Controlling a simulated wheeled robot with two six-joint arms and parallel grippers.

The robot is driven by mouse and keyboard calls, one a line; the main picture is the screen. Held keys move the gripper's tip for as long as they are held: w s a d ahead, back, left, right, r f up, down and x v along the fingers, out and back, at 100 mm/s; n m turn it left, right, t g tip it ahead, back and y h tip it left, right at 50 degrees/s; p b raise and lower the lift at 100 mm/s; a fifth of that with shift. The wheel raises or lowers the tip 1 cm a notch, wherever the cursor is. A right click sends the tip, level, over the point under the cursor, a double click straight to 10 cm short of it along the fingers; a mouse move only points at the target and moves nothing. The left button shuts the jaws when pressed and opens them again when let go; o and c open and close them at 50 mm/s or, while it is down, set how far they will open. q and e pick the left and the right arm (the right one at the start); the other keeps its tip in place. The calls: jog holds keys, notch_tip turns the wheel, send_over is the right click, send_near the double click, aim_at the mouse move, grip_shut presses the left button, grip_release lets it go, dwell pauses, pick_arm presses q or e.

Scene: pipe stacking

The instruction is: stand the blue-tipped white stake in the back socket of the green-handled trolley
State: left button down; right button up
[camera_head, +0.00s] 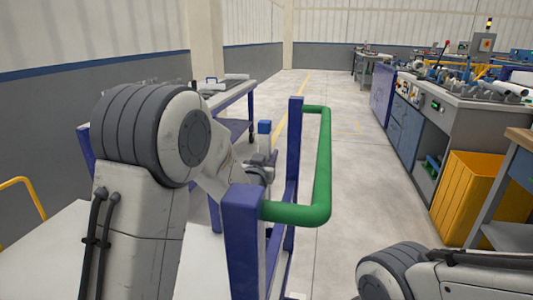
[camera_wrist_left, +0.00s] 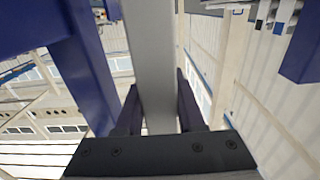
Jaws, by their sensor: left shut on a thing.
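The stake has a blue tip (camera_head: 264,127) that stands up above my left gripper (camera_head: 259,172) in the head view. In the left wrist view the stake's pale shaft (camera_wrist_left: 150,60) runs between the two dark fingers of my left gripper (camera_wrist_left: 158,105), which is shut on it. The stake looks about upright beside the trolley's blue frame. The trolley's green handle (camera_head: 322,165) joins two blue posts, a near one (camera_head: 243,240) and a far one (camera_head: 294,150). The stake's lower end and the back socket are hidden, so I cannot tell whether they meet. My right gripper is out of view.
A blue-legged table (camera_head: 232,93) with several items stands beyond my left arm. A grey workbench (camera_head: 470,105) and a yellow bin (camera_head: 468,195) stand at the right. The floor (camera_head: 350,120) between the trolley and the workbench is clear.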

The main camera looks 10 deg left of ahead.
pick_arm(q)
notch_tip(320, 180, down, 10)
jog(key=b, duration=0.8)
jog(key=shift+r, duration=0.1)
dwell(0.4)
jog(key=shift+c, duration=2.2)
grip_release()
jog(key=s+p, duration=0.1)
jog(key=s, duration=0.9)
jog(key=shift+s, duration=0.25)
